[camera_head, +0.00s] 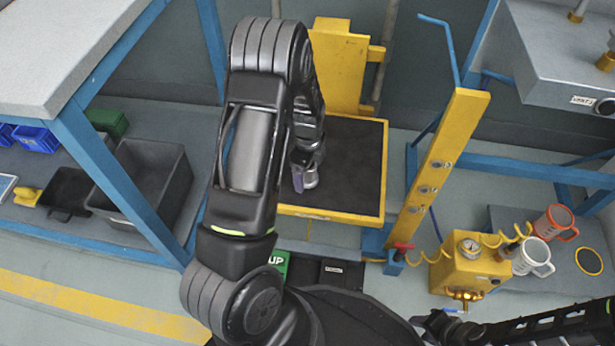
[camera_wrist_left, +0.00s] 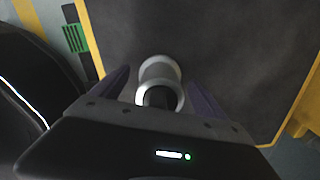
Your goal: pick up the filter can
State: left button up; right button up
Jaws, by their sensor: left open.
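The filter can (camera_head: 311,179), a small silvery-grey cylinder, is on the dark-topped yellow platform (camera_head: 345,214), partly hidden by my left wrist in the head view. In the left wrist view the can (camera_wrist_left: 160,72) shows a pale ring at each end with a dark centre. My left gripper (camera_head: 304,172) is over the platform, open. In the wrist view its two purple fingers (camera_wrist_left: 158,84) are on either side of the can, with gaps visible. My right gripper (camera_head: 437,322) is at the bottom right, away from the can; its jaws are unclear.
A yellow post (camera_head: 440,150) with a blue handle stands right of the platform. A yellow gauge box (camera_head: 470,268) with a coiled hose and mugs (camera_head: 533,256) are further right. A grey bin (camera_head: 150,180) is on the left shelf. The dark platform top is otherwise clear.

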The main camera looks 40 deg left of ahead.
pick_arm(q)
jog(key=shift+f, duration=0.35)
jog(key=shift+r, duration=0.1)
jog(key=c, duration=1.6)
